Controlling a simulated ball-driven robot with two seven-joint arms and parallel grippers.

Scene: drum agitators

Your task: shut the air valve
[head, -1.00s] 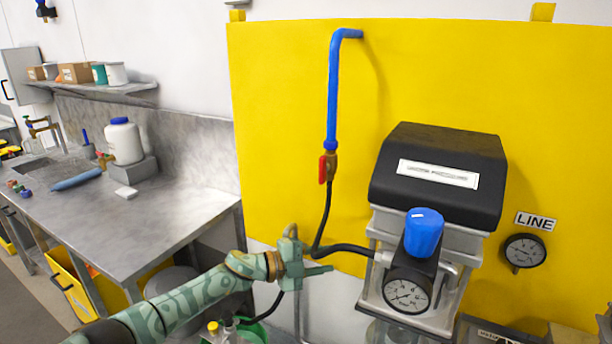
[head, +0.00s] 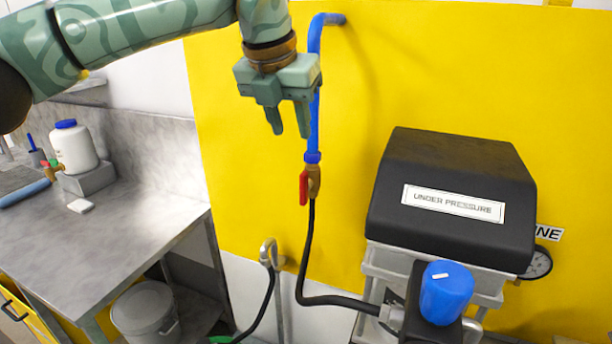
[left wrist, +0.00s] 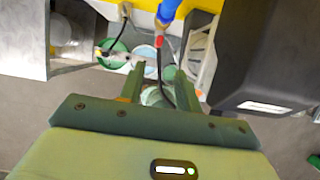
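The air valve is a brass body (head: 314,182) with a red lever (head: 303,187), at the lower end of a blue pipe (head: 313,135) on the yellow panel. The lever hangs down along the line of the pipe. My left gripper (head: 289,133) points down above and slightly left of the valve, its two fingers apart with nothing between them. It hides part of the blue pipe. In the left wrist view the red lever (left wrist: 159,40) shows beyond the spread fingers (left wrist: 158,82), not touching them. My right gripper is not in view.
A black hose (head: 306,250) runs from the valve down to the regulator with a blue knob (head: 446,292). A black-topped unit labelled "UNDER PRESSURE" (head: 452,203) stands right of the valve. A steel bench (head: 110,240) is at left. The panel between valve and unit is clear.

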